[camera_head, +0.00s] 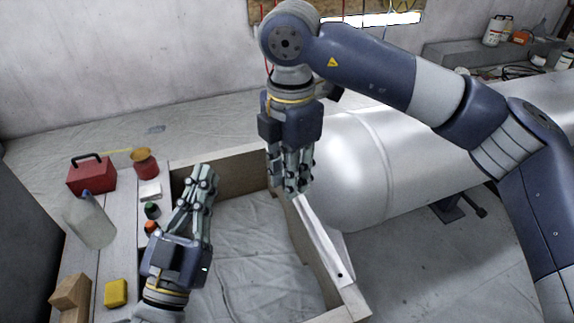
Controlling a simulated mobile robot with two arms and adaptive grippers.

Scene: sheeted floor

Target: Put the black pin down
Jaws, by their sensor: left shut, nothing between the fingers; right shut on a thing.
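My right gripper (290,187) comes down from above, with its fingers shut over the far end of the wooden frame's right side. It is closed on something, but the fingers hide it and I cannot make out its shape. No black pin can be told clearly. A small dark spot (339,275) shows on the near end of a white strip (318,238) lying along that side; I cannot tell what the spot is. My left gripper (203,178) is shut and empty, with its fingers pointing away over the frame's left part.
The wooden frame (232,172) encloses wrinkled sheeting. A plank at left holds a red box (91,175), a translucent jug (90,220), small jars, a yellow block (115,293) and a wooden block (70,296). A big white cylinder (400,165) lies behind at right.

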